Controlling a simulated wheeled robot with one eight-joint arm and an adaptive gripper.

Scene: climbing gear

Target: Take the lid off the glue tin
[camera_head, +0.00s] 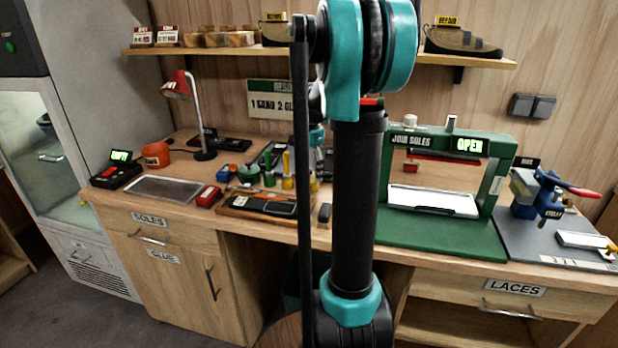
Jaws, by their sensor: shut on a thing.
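My gripper (317,160) shows only as a small dark part below a teal wrist, mostly hidden behind my own upright arm. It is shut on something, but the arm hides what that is. I cannot make out the glue tin or its lid for certain. A small green tin-like pot (249,174) stands on the workbench left of my arm. An orange-red pot (155,154) stands further left, near the lamp.
The wooden workbench (185,212) carries a grey tray (172,189), a red box (208,196), a red lamp (178,88) and several small bottles. A green press (398,165) marked OPEN and a blue vise (535,195) stand to the right. A shelf (490,61) with shoes runs above.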

